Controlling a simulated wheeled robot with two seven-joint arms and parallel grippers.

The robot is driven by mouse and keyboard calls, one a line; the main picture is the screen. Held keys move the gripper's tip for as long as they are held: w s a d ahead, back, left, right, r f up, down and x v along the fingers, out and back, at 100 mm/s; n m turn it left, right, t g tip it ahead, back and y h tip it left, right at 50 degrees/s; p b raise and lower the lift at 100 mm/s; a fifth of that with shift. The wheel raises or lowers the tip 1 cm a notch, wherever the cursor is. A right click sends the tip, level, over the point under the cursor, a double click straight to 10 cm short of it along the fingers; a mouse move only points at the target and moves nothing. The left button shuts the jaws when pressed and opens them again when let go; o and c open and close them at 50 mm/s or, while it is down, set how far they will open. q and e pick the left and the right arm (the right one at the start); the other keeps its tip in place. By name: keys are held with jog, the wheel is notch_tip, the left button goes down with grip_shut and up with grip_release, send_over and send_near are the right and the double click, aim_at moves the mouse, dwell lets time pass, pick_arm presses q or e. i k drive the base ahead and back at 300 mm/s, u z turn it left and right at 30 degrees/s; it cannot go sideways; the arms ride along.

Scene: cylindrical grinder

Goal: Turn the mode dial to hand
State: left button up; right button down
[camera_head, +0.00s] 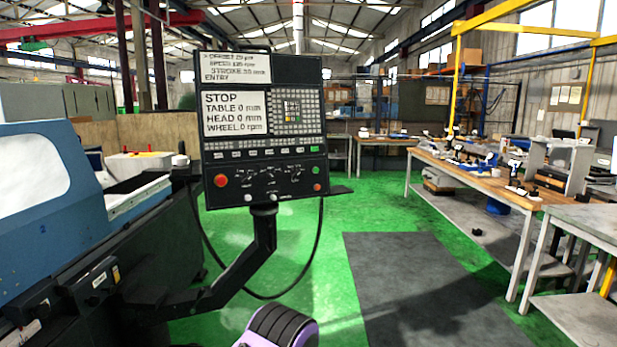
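The control panel (240,141) is a dark upright box on a bent arm, left of centre in the head view. Its screen (234,113) reads STOP, with table, head and wheel at 0. Small dials with white markings (268,174) sit on its lower part, between a red button (220,180) at left and small green and red buttons at right. The labels are too small to read, so I cannot tell which dial is the mode dial or where it points.
The blue and dark grinder (60,215) fills the left side. The panel's support arm (262,245) and a hanging cable cross the space below the panel. A grey mat (420,285) lies on the green floor at right. Workbenches (470,172) with tools stand farther right.

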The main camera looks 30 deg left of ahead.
aim_at(246, 179)
jog(key=z, duration=0.05)
jog(key=i, duration=1.1)
jog(key=u, duration=0.95)
jog(key=i, duration=1.15)
jog(key=u, duration=0.9)
